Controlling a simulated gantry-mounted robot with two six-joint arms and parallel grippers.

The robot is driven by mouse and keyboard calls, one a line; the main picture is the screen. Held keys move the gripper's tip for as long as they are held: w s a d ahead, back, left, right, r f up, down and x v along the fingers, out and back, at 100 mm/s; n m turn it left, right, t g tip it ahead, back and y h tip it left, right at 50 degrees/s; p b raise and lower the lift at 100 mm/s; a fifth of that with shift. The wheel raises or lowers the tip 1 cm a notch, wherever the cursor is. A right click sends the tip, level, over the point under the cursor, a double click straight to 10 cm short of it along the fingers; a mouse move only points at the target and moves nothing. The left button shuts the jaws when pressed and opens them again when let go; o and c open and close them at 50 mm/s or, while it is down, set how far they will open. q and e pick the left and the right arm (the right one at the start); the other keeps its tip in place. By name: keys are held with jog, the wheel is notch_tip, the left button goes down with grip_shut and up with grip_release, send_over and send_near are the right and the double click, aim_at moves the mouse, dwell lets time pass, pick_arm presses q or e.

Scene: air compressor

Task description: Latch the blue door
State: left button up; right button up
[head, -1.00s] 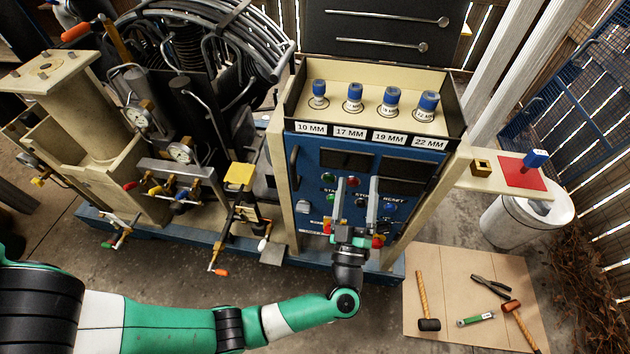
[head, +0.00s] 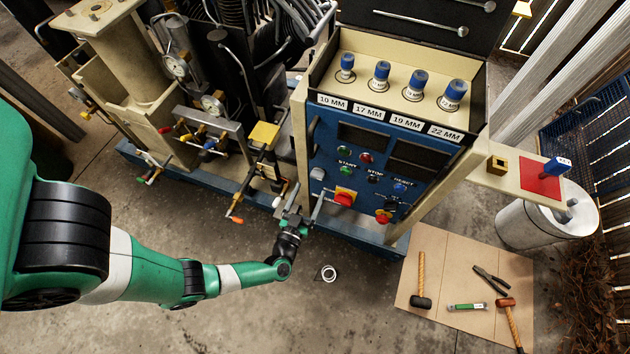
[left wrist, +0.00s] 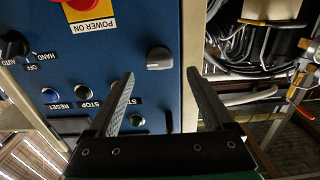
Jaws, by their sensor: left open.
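The blue door (head: 365,185) is the front panel of the cabinet and looks flush in its cream frame. It carries a dark handle (head: 315,130) at its upper left edge. A grey knob (head: 318,174) sits low on its left side. In the left wrist view the grey knob (left wrist: 159,58) lies just beyond and between my fingertips. My left gripper (head: 308,193) is open in front of the door's lower left corner, with nothing between its fingers. It also shows in the left wrist view (left wrist: 160,76). My right gripper is not in view.
Red knobs (head: 344,198) and buttons stand out from the panel. Pipes and a yellow block (head: 264,134) are left of the cabinet. Labelled blue sockets (head: 381,75) stand in the tray above.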

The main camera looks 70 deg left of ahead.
aim_at(316, 178)
pick_arm(q)
jog(key=b+x, duration=0.1)
jog(key=x, duration=0.4)
jog(key=shift+w+a, duration=0.2)
grip_shut()
